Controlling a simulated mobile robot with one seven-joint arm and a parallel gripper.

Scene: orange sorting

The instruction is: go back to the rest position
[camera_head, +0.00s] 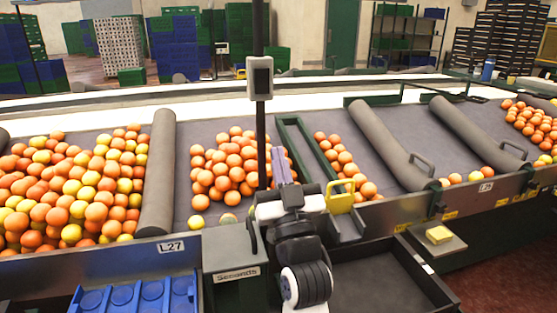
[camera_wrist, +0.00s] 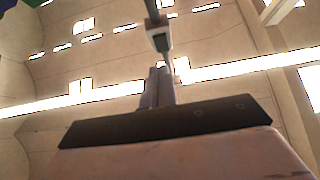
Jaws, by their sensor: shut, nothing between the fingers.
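My gripper (camera_head: 280,152) is at the centre of the head view, raised in front of the sorting belt and pointing up and away. Its two grey-purple fingers are together with nothing between them. In the wrist view the shut fingers (camera_wrist: 158,72) point up at the ceiling, and no orange is near them. Behind my gripper in the head view, a pile of oranges (camera_head: 225,165) lies on the grey belt (camera_head: 205,130). My arm hides part of the belt and its front edge.
A grey box labelled Seconds (camera_head: 236,276) and a dark empty tray (camera_head: 375,285) stand in front. A blue tray (camera_head: 135,297) is at lower left. A dark post with a grey box (camera_head: 260,78) rises behind my gripper. Padded rollers (camera_head: 158,175) divide the belt.

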